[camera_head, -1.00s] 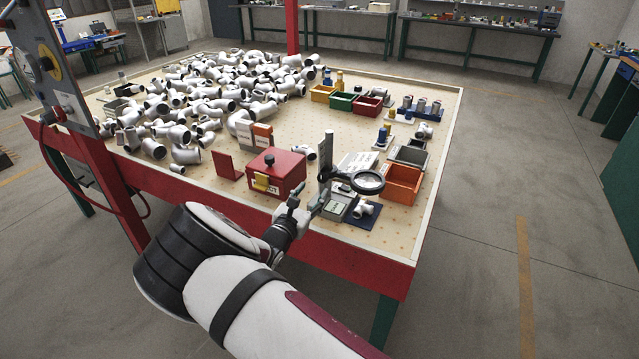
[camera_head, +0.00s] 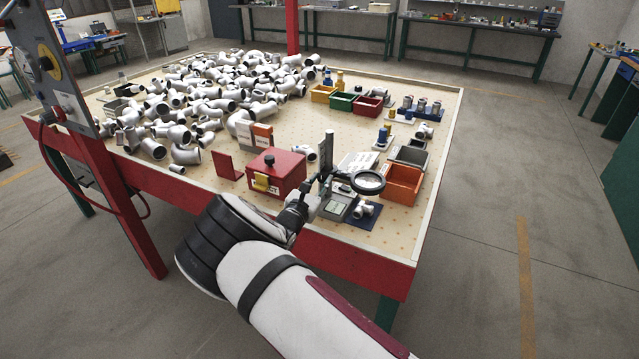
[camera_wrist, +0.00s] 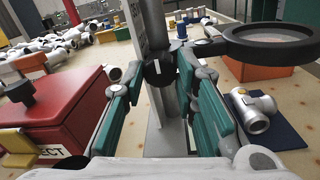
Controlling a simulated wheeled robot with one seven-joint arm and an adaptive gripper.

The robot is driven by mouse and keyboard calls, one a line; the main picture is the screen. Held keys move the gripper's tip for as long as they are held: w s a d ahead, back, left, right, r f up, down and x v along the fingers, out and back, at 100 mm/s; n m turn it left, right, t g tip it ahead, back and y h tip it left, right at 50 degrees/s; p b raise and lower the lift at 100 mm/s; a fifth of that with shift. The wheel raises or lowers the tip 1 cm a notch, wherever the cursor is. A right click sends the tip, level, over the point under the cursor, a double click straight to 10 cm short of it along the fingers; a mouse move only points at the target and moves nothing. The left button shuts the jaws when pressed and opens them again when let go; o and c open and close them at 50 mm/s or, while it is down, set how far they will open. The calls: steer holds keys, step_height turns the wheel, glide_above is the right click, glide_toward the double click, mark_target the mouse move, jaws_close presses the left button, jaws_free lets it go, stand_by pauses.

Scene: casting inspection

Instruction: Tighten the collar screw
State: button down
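The collar screw (camera_wrist: 158,71) is a dark round knob with a white mark, on the upright post (camera_wrist: 153,120) of the magnifier stand. In the wrist view it sits between the tips of my gripper (camera_wrist: 160,74), whose teal-padded fingers stand on either side. I cannot tell whether the tips press on it or have a slight gap. The magnifier ring (camera_wrist: 268,44) reaches out to the right; it also shows in the head view (camera_head: 368,182). In the head view my gripper (camera_head: 312,196) is at the post (camera_head: 327,155), and the screw is too small to make out.
A red box (camera_head: 276,174) with a yellow latch stands close left of my gripper. A pipe fitting (camera_wrist: 256,110) lies on a blue pad (camera_wrist: 285,135) below the magnifier. An orange bin (camera_head: 402,184) is to the right. Many silver pipe fittings cover the table's back left.

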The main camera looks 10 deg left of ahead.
steer(key=shift+m, duration=0.4)
steer(key=m, duration=0.4)
steer(key=shift+m+p, duration=0.4)
steer(key=m+p, duration=0.1)
steer(key=m, duration=0.5)
steer(key=shift+f+m+h, duration=0.1)
steer(key=shift+m+h, duration=0.2)
steer(key=shift+h, duration=0.1)
steer(key=m+p, duration=0.1)
steer(key=m, duration=0.5)
steer(key=shift+m, duration=0.3)
steer(key=m+p, duration=0.2)
steer(key=m, duration=0.4)
steer(key=shift+f+h, duration=0.1)
steer(key=shift+h, duration=0.2)
steer(key=c, duration=1.3)
jaws_free()
